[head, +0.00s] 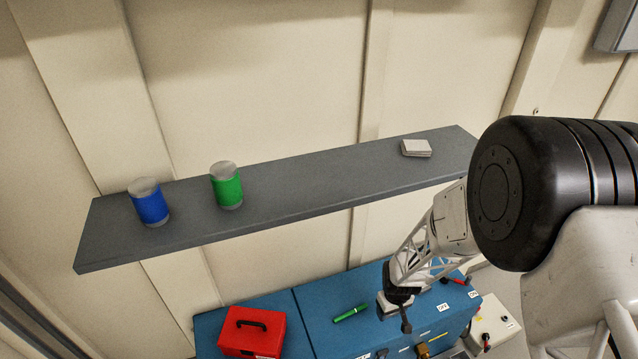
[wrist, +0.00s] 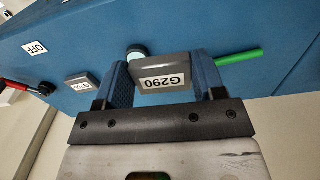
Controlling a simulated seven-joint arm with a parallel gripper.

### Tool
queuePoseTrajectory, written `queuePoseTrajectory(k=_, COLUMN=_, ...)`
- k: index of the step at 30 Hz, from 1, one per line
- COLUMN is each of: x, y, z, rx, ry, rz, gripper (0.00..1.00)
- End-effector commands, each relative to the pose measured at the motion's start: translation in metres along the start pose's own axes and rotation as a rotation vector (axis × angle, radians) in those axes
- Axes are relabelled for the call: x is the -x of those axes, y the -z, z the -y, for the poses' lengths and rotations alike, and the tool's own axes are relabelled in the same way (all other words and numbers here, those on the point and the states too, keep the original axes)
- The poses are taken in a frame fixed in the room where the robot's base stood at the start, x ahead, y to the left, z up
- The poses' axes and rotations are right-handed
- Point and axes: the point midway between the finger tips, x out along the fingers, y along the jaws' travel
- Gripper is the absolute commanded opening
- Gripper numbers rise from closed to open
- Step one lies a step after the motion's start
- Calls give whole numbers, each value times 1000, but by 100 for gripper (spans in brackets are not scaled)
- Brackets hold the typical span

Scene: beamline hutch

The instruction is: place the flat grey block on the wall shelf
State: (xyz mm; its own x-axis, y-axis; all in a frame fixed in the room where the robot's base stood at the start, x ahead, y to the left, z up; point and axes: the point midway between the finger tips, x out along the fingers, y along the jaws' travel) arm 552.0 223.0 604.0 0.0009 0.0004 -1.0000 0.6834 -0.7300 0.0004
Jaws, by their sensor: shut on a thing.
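My gripper (wrist: 163,62) is shut on a flat grey block (wrist: 150,66) with a white label reading G290. The block sits between the two blue fingers in the wrist view. In the head view my gripper (head: 398,302) is low, over the blue cabinet top and below the shelf; the block there is small and partly hidden. I cannot tell whether the block touches the cabinet. The grey wall shelf (head: 300,188) runs across the middle of the head view, above and beyond my gripper. Its middle stretch is bare.
On the shelf stand a blue can (head: 150,202) and a green can (head: 227,186) at left, and a pale flat stack (head: 416,148) at right. A red toolbox (head: 252,333) and green marker (head: 350,313) lie on the blue cabinet (head: 317,297). A red-handled switch (wrist: 14,84) is nearby.

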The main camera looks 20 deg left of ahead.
Motion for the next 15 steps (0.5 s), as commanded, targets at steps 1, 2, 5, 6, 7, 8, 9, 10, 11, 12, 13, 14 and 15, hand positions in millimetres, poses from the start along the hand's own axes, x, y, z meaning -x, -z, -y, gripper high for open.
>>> queuePoseTrajectory(k=1, x=9, y=-1, z=1, rx=-1, ry=0, rz=-1, gripper=38)
queuePoseTrajectory(k=2, x=14, y=-2, z=2, rx=-2, ry=0, rz=-1, gripper=38)
queuePoseTrajectory(k=5, x=34, y=-4, z=5, rx=-7, ry=-1, rz=-3, gripper=38)
queuePoseTrajectory(k=6, x=42, y=-6, z=6, rx=-9, ry=-1, rz=-2, gripper=38)
queuePoseTrajectory(k=7, x=48, y=-8, z=8, rx=-10, ry=0, rz=-1, gripper=38)
queuePoseTrajectory(k=8, x=54, y=-9, z=8, rx=-11, ry=-1, rz=-2, gripper=38)
queuePoseTrajectory(k=9, x=64, y=-10, z=10, rx=-13, ry=-1, rz=-3, gripper=38)
queuePoseTrajectory(k=10, x=70, y=-12, z=11, rx=-14, ry=-1, rz=-2, gripper=38)
queuePoseTrajectory(k=11, x=76, y=-14, z=12, rx=-15, ry=0, rz=-2, gripper=38)
queuePoseTrajectory(k=12, x=85, y=-16, z=14, rx=-17, ry=-1, rz=-2, gripper=38)
queuePoseTrajectory(k=13, x=91, y=-18, z=15, rx=-18, ry=-1, rz=-3, gripper=38)
queuePoseTrajectory(k=14, x=97, y=-19, z=16, rx=-19, ry=-1, rz=-3, gripper=38)
queuePoseTrajectory(k=15, x=106, y=-22, z=18, rx=-21, ry=-1, rz=-2, gripper=38)
